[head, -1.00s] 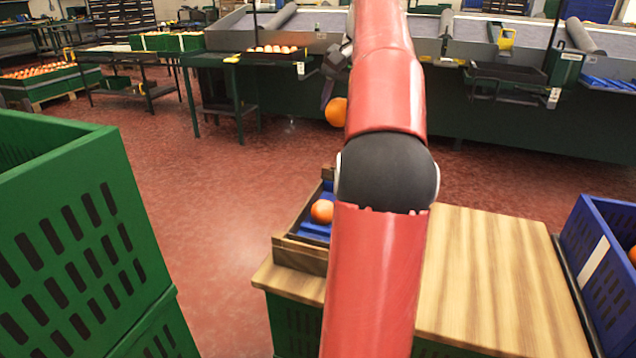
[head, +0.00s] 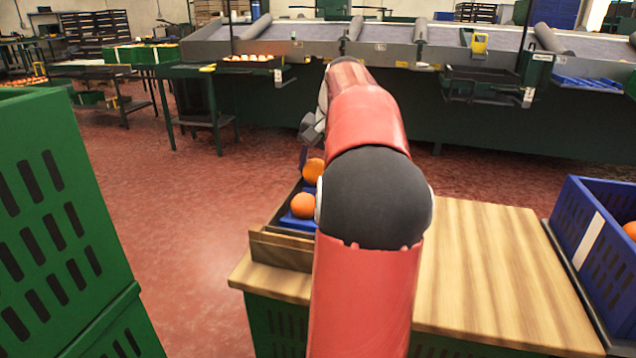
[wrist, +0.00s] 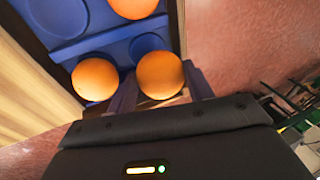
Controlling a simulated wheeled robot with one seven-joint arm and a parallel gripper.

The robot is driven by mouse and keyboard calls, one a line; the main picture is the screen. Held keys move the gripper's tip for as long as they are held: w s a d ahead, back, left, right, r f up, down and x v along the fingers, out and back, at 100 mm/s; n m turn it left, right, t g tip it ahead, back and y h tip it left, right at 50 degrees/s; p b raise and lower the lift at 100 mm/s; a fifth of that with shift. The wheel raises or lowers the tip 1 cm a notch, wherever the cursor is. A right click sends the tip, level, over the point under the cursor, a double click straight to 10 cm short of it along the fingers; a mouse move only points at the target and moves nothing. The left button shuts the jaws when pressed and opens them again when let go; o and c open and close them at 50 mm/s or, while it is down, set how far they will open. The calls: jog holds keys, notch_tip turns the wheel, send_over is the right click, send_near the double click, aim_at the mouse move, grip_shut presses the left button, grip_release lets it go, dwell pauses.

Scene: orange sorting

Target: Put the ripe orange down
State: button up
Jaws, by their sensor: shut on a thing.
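My gripper (wrist: 160,76) is shut on the ripe orange (wrist: 161,70), with one finger on each side of it. In the head view the held orange (head: 313,171) is over the far part of the wooden-sided tray (head: 280,250), and my arm partly hides the tray. The blue insert (wrist: 110,47) has round cups. An empty cup (wrist: 148,43) shows just beyond the held orange. A second orange (wrist: 95,79) sits in a cup to the left, and a third (wrist: 133,6) is cut off at the top. I cannot tell whether the held orange touches the insert.
The tray stands at the left end of a wooden tabletop (head: 480,270). A blue crate (head: 588,245) with an orange is at the right. Stacked green crates (head: 60,220) stand at the left. A long conveyor (head: 400,50) runs across the back, with open red floor before it.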

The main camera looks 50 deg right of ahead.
notch_tip(320, 180, down, 4)
jog(key=shift+r+b, duration=0.25)
jog(key=shift+b, duration=0.2)
jog(key=shift+r, duration=0.1)
jog(key=o, duration=0.7)
